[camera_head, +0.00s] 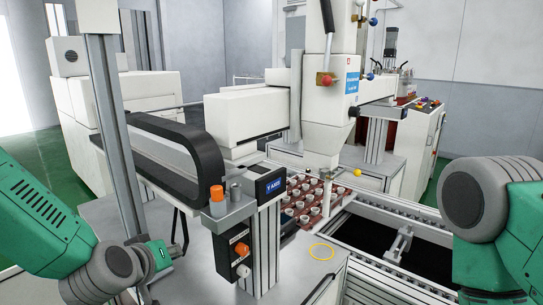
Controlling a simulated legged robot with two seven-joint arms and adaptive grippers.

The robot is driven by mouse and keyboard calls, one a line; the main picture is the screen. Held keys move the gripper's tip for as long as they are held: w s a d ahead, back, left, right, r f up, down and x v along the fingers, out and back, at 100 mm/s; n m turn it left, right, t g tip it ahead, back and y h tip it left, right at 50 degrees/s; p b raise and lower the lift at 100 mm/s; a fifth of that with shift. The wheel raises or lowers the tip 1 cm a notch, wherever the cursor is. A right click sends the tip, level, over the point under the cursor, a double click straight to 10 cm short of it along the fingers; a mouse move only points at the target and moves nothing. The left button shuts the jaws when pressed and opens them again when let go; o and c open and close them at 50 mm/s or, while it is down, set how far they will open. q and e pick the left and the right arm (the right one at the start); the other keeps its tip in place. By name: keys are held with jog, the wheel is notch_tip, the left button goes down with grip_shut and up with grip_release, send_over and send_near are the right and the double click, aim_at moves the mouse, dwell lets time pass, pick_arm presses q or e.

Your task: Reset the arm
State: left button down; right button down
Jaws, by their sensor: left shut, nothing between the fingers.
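My left arm (50,225) comes in from the left, green with a grey wrist joint (105,270). My left gripper (180,230), dark and slim, is beyond the wrist, in front of the grey machine body. It is small in the picture; it is shut and empty. My right arm (490,205), green with a large grey joint, fills the right edge. Its gripper is outside the picture.
A metal post (113,150) stands close behind my left wrist. The machine's control box (233,245) with orange knobs is right of my left gripper. A brown tray (290,212) of small pots lies under the white dispensing head (325,120). A rail frame (400,215) surrounds a dark opening.

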pick_arm(q)
jog(key=s+a+f+m+g, duration=0.3)
jog(key=s+f+g, duration=0.3)
jog(key=s+f, duration=1.3)
jog(key=s+a+f+m+g+y, duration=0.1)
jog(key=s+a+f+g, duration=0.25)
jog(key=s, duration=0.55)
jog(key=s+a+f+g+y, duration=0.1)
jog(key=s+a+f+g, duration=0.1)
jog(key=s+f, duration=0.5)
notch_tip(320, 180, down, 7)
jog(key=d+m+b, duration=0.1)
jog(key=b, duration=0.9)
jog(key=shift+w+t, duration=0.3)
jog(key=shift+t, duration=0.15)
jog(key=shift+d+r, duration=0.1)
